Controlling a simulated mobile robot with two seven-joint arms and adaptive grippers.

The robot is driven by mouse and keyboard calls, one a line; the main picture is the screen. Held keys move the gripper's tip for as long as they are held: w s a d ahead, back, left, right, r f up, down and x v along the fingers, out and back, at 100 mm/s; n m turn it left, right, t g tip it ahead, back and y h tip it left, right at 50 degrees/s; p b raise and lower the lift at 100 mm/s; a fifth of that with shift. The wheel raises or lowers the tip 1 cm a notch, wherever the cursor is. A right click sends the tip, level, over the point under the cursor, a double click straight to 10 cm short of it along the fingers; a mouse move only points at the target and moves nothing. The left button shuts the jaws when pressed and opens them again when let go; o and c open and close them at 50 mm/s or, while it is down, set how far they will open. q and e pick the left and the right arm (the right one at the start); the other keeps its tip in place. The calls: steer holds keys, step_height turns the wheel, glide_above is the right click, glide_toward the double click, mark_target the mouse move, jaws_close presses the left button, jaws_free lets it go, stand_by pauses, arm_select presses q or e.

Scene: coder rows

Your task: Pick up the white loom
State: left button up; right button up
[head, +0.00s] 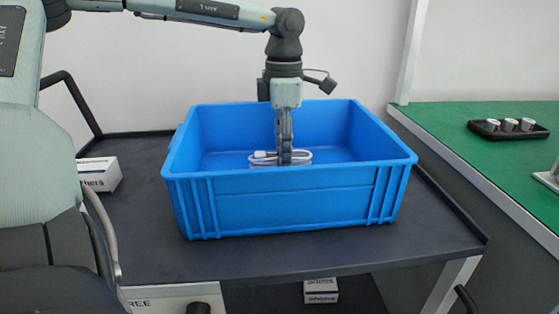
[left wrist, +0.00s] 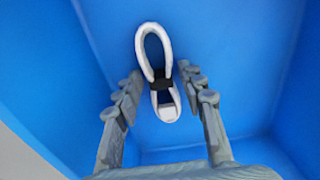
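The white loom (head: 262,157) is a coiled white cable with a dark band round its middle. It lies in the blue crate (head: 290,197); in the head view the crate's front wall hides its lower side. My left gripper (head: 284,157) points down into the crate, over the loom, and covers part of it. In the left wrist view the loom (left wrist: 168,108) shows between the two fingers of the gripper (left wrist: 159,77). The fingers are apart, with blue floor visible between each finger and the loom. My right gripper is not in view.
The crate stands on a dark cart top (head: 140,222), its walls around the gripper. A white box (head: 100,174) sits left of the crate, another (head: 320,291) on the shelf below. At right, a green table (head: 470,150) bears a black tray (head: 485,129) with metal parts.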

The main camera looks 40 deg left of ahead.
arm_select(q)
jaws_close()
steer(key=shift+r, duration=0.1)
